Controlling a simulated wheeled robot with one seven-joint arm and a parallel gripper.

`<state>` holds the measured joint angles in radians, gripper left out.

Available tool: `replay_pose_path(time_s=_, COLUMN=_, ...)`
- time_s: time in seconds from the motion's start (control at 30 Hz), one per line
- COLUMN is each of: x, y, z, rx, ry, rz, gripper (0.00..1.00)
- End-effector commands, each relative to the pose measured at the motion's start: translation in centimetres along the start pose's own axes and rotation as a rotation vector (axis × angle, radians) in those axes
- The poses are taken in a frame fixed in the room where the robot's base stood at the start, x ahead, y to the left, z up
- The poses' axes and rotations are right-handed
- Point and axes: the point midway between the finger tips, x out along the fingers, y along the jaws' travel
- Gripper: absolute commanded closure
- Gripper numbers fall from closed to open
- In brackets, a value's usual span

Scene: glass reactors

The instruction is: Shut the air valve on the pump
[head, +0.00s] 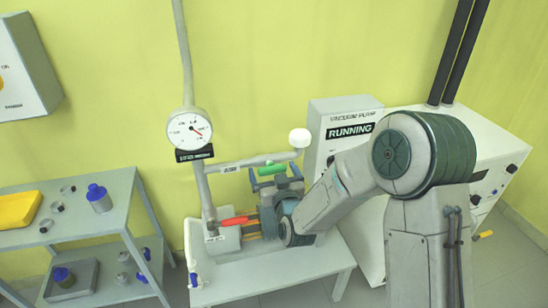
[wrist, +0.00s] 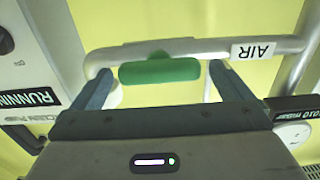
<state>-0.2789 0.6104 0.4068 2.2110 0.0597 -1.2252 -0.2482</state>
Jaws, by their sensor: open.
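The air valve's green handle (head: 272,169) is on the pipe run labelled AIR, above the pump. In the wrist view the green handle (wrist: 158,71) lies roughly along the pale pipe (wrist: 190,47), left of the AIR label (wrist: 253,51). My gripper (head: 276,181) is just at the handle in the head view. In the wrist view my gripper (wrist: 160,76) is open, with one blue-grey finger to each side of the handle's ends. Neither finger appears to touch the handle; the exact depth between them is hard to tell.
A red handle (head: 236,221) sits lower, at the pipe's foot. A round gauge (head: 189,128) and a white knob (head: 300,138) stand near the pipe. The white cabinet marked RUNNING (head: 347,131) is close on the right. A grey shelf (head: 100,220) stands at the left.

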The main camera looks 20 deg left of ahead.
Motion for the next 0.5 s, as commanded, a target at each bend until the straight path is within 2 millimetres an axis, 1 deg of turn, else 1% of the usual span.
replay_pose_path(time_s=0.03, x=0.34, y=-0.11, z=-0.22, rx=0.001, ry=0.000, rz=0.001, gripper=0.02)
replay_pose_path(time_s=0.2, x=0.88, y=-0.02, z=-0.06, rx=-0.001, ry=0.000, rz=0.006, gripper=0.02)
replay_pose_path(time_s=0.47, x=0.94, y=0.55, z=0.02, rx=-0.001, ry=0.000, rz=0.016, gripper=0.02)
replay_pose_path(time_s=0.5, x=0.94, y=0.59, z=0.02, rx=-0.001, ry=0.000, rz=0.016, gripper=0.10)
